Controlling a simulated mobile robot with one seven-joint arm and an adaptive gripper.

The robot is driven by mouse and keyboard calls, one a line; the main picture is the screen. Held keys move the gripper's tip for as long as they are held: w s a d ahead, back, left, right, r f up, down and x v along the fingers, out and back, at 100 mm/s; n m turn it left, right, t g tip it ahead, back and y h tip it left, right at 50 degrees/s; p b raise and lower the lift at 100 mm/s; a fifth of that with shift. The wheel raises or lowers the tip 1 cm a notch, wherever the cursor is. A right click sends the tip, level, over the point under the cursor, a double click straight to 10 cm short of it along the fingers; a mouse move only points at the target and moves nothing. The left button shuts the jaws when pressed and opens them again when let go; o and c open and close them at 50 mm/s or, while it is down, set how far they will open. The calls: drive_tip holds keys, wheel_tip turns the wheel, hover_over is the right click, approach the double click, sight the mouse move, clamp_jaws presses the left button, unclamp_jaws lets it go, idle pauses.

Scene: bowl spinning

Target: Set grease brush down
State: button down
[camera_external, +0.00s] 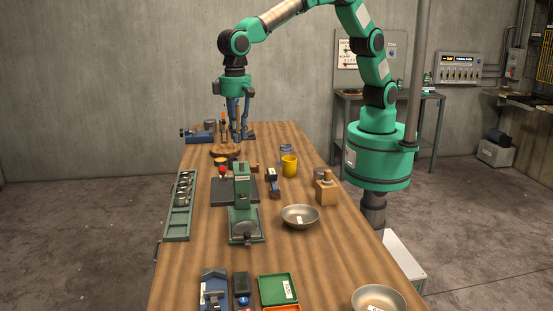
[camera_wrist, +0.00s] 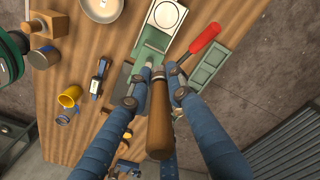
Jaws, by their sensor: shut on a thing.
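My gripper (camera_external: 238,138) is over the far end of the wooden table. The handle's thick end points toward the camera. The brush's far end is hidden or too small to make out, and I cannot tell whether it touches anything below.
A green press (camera_external: 242,215) stands mid-table, with a long green tray (camera_external: 180,205) left of it. A yellow cup (camera_external: 289,166), a metal bowl (camera_external: 300,216) and a wooden block (camera_external: 326,192) stand to the right. A red-handled tool (camera_wrist: 205,39) shows beside the fingers. A blue vise (camera_external: 197,136) stands at the far left.

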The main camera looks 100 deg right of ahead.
drive_tip(key=s+d, duration=1)
drive_tip(key=d, duration=0.5)
hover_over(294, 186)
wheel_tip(294, 186, down, 4)
wheel_tip(294, 186, down, 18)
drive_tip(key=shift+r+n+p, duration=0.2)
drive_tip(key=shift+n+p, duration=0.1)
drive_tip(key=shift+p, duration=0.05)
drive_tip(key=shift+a, duration=0.1)
drive_tip(key=shift+f, duration=3.15)
drive_tip(key=shift+f, duration=1.85)
drive_tip(key=shift+f+b, duration=0.1)
drive_tip(key=shift+b, duration=0.2)
